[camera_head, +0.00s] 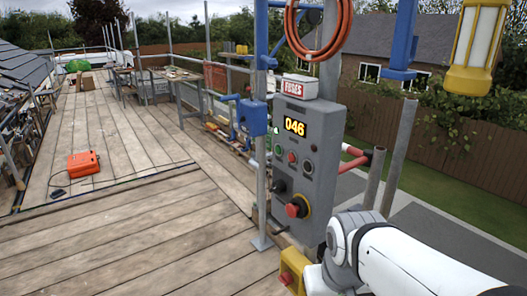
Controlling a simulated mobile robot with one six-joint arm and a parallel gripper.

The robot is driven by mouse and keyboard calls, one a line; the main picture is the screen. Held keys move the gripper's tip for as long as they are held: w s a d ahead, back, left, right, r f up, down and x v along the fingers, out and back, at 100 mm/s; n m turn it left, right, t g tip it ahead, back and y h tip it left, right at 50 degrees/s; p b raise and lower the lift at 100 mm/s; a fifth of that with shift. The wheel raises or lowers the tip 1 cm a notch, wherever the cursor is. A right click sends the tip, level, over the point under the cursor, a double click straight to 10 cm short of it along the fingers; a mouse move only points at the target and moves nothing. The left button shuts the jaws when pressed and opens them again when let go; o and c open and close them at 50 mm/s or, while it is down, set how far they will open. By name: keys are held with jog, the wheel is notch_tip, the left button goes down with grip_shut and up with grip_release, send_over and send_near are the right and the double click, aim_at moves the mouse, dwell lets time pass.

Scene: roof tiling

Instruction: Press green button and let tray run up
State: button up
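A grey control box (325,135) stands on a post to the right of centre, with a yellow display reading 046. A small green button (278,150) sits on the left of its front, beside a red button (292,157). A larger red knob (297,206) on a yellow ring is lower down. My white arm comes in from the bottom right, below and to the right of the box. My gripper cannot be made out in this view, and nothing shows touching the green button. I cannot make out the tray.
A thin metal pole (261,180) stands just left of the box. An orange hose (318,30) hangs above, and a yellow lamp (478,45) hangs at upper right. An orange case (83,164) lies on the plank deck (130,230), which is mostly clear at left.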

grip_shut()
dwell(1.4)
